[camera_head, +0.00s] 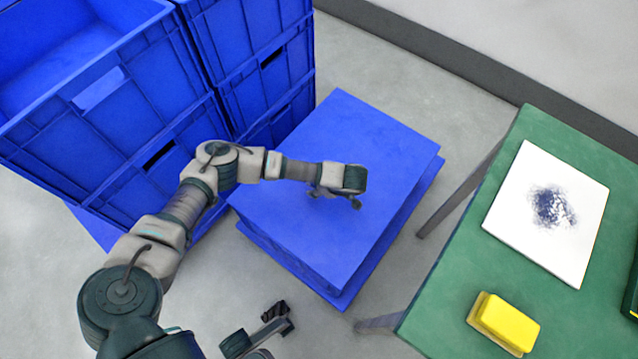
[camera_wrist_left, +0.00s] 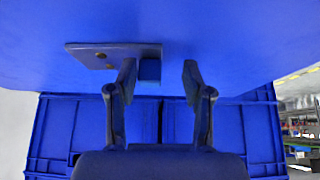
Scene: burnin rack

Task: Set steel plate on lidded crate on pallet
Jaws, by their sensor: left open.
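The lidded crate (camera_head: 335,150) is blue, with a broad flat lid, and stands on the floor in the middle of the head view. A blue pallet edge (camera_head: 295,277) shows beneath it. My left gripper (camera_head: 337,197) is over the lid. In the left wrist view its fingers (camera_wrist_left: 160,72) are apart. A flat plate with holes (camera_wrist_left: 88,54), tinted blue, appears against the lid there, with a small block (camera_wrist_left: 150,70) between the fingers, near the left one. I take it for the steel plate; my gripper hides it in the head view. My right gripper (camera_head: 262,325) shows partly at the bottom.
Tall stacked blue crates (camera_head: 110,110) stand left of and behind the lidded crate. A green table (camera_head: 450,285) on the right holds a white panel with a dark smudge (camera_head: 515,215) and a yellow block (camera_head: 503,322). Floor is clear between table and crate.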

